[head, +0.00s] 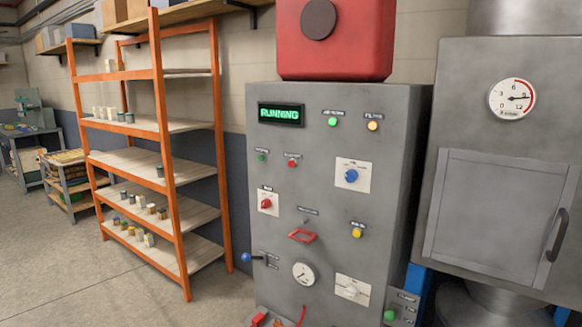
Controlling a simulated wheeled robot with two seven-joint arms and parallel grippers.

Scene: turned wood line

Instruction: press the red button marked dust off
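A grey control cabinet (330,225) stands upright in the middle of the head view. A small red button (292,161) sits on its upper left face, with a label too small to read. A red knob or button (266,203) is on a white plate below it. A small control box (402,306) with a green button (389,315) is at the cabinet's lower right, cut by the bottom edge; its labels are unreadable. I cannot tell which red control is marked dust off. Neither of my grippers is in view.
The cabinet's display (281,114) reads RUNNING. A lever with a blue ball (246,257) sticks out left. A grey dust unit (500,170) with a gauge and handled door stands right. An orange shelf rack (160,130) stands left. The floor (80,265) at left front is clear.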

